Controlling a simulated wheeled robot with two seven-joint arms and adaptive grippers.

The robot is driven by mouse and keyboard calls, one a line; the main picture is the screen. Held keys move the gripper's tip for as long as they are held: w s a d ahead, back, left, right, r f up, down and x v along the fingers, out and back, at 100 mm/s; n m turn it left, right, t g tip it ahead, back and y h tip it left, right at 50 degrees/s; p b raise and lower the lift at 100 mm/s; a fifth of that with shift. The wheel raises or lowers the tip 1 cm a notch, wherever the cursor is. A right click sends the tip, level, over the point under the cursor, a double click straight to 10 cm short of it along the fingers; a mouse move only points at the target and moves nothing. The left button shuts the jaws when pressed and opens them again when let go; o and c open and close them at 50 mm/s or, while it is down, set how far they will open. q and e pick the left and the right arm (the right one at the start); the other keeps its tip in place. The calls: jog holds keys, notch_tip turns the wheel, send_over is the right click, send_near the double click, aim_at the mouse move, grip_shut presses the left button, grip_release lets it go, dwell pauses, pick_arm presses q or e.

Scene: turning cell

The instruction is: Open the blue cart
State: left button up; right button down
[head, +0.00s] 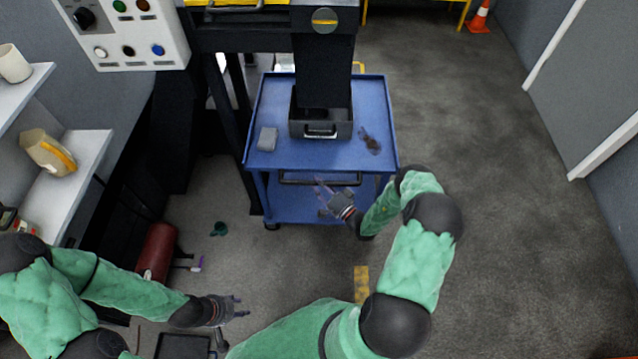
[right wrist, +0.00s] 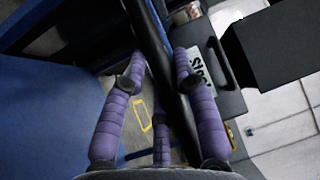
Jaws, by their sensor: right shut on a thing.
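The blue cart (head: 290,160) stands at the middle of the head view, with a flat top tray, a lower shelf (head: 295,207) and a dark handle bar (head: 300,181) along its near side. In the head view my right gripper (head: 328,190) is at this handle bar. In the right wrist view its purple fingers (right wrist: 160,85) lie on both sides of the dark bar (right wrist: 165,60) and are shut on it. The cart's blue surface (right wrist: 50,120) fills the left of that view. My left gripper (head: 238,307) is open and empty above the floor at lower left.
A dark bin (head: 320,131), a grey block (head: 267,139) and a dark stain (head: 370,142) are on the cart top. A red cylinder (head: 157,252) and shelves (head: 75,170) are at left. The floor at right is clear up to an orange cone (head: 480,17).

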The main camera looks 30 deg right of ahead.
pick_arm(q)
notch_tip(320, 180, up, 6)
jog(key=s+a+p, duration=0.1)
jog(key=s+p, duration=0.1)
jog(key=p, duration=0.3)
jog(key=shift+a+f, duration=0.15)
jog(key=shift+f, duration=0.05)
pick_arm(e)
jog(key=s+a, duration=0.8)
jog(key=s, duration=0.5)
jog(key=s+a, duration=0.9)
jog(key=s, duration=0.5)
jog(key=shift+s, duration=0.15)
jog(key=c, duration=0.9)
grip_release()
jog(key=shift+d, duration=0.1)
jog(key=shift+c, duration=0.2)
jog(key=v, duration=1.2)
